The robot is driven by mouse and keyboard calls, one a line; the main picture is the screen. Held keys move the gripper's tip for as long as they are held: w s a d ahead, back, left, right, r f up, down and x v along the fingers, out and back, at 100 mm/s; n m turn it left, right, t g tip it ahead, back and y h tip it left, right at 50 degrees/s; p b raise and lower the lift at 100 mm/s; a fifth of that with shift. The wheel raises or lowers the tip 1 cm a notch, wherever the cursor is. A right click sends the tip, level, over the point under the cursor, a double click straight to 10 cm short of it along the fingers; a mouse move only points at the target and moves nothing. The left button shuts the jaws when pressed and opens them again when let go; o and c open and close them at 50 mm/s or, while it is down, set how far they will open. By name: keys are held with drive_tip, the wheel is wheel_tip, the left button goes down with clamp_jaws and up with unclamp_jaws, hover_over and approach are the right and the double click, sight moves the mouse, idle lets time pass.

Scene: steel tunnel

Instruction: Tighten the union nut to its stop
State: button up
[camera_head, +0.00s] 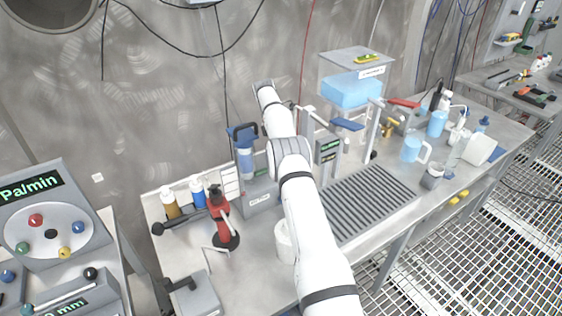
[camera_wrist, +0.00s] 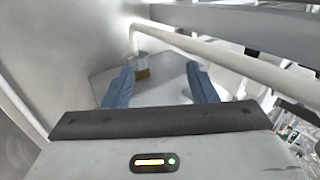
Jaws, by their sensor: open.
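In the wrist view my gripper (camera_wrist: 160,68) is open, its two blue fingers apart with nothing held between them. A small brass-coloured piece (camera_wrist: 142,74), which may be the union nut, shows beyond the fingers, nearer the left one. It sits by the bent lower end of a white pipe (camera_wrist: 200,47) and appears apart from both fingers. How far it is turned cannot be told. In the head view my white arm reaches up over the bench, and its fingers and the nut cannot be made out.
A blue liquid tank (camera_head: 350,90) stands behind. Mugs and bottles crowd the right end. A wall rises close behind my arm.

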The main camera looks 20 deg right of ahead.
drive_tip(key=shift+r+p, duration=1.05)
drive_tip(key=shift+r, duration=0.8)
